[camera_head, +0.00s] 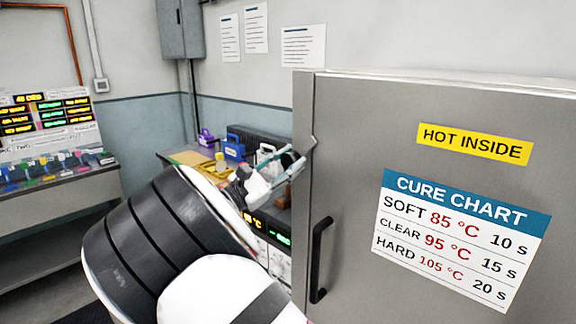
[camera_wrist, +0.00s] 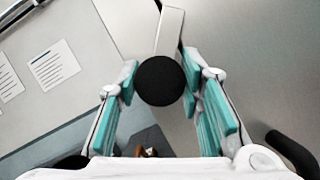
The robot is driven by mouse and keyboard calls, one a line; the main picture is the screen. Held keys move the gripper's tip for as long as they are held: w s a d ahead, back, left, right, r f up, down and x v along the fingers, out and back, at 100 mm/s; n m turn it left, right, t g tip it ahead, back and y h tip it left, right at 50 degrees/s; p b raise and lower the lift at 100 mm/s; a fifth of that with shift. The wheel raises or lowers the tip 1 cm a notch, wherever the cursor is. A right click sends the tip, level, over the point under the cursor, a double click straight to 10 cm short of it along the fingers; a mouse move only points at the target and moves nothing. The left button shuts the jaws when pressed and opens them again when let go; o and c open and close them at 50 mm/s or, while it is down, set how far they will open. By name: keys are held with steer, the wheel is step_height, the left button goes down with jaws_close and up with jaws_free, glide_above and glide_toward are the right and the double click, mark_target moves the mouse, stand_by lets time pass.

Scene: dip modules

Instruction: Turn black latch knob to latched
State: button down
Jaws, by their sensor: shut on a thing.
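The black latch knob (camera_wrist: 161,81) is round and sits between my two fingertips in the wrist view. A pale metal bar (camera_wrist: 170,32) runs from behind it toward the top of that view. My gripper (camera_head: 293,166) is at the left edge of the grey cabinet door (camera_head: 360,120) in the head view, near its upper part. The teal-padded fingers of my gripper (camera_wrist: 160,84) are shut on the knob, one on each side. The knob cannot be made out in the head view.
A black door handle (camera_head: 319,260) stands out below my gripper; it also shows in the wrist view (camera_wrist: 291,152). A bench (camera_head: 183,157) with small coloured containers lies behind my arm. A sloped display rack (camera_head: 60,180) stands at left.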

steer(key=m+g+b, duration=0.1)
steer(key=m, duration=0.2)
steer(key=m+g, duration=0.2)
steer(key=m, duration=0.2)
steer(key=shift+h+b, duration=0.3)
steer(key=shift+b, duration=0.05)
steer(key=shift+m+g+y+b, duration=0.25)
steer(key=shift+m+g, duration=0.2)
steer(key=shift+m, duration=0.85)
steer(key=shift+m+g+y+b, duration=0.2)
steer(key=shift+m+g, duration=0.25)
steer(key=shift+m, duration=0.85)
steer(key=c, duration=1.1)
jaws_free()
steer(key=r+v, duration=0.1)
steer(key=v, duration=1.1)
steer(key=shift+f, duration=0.45)
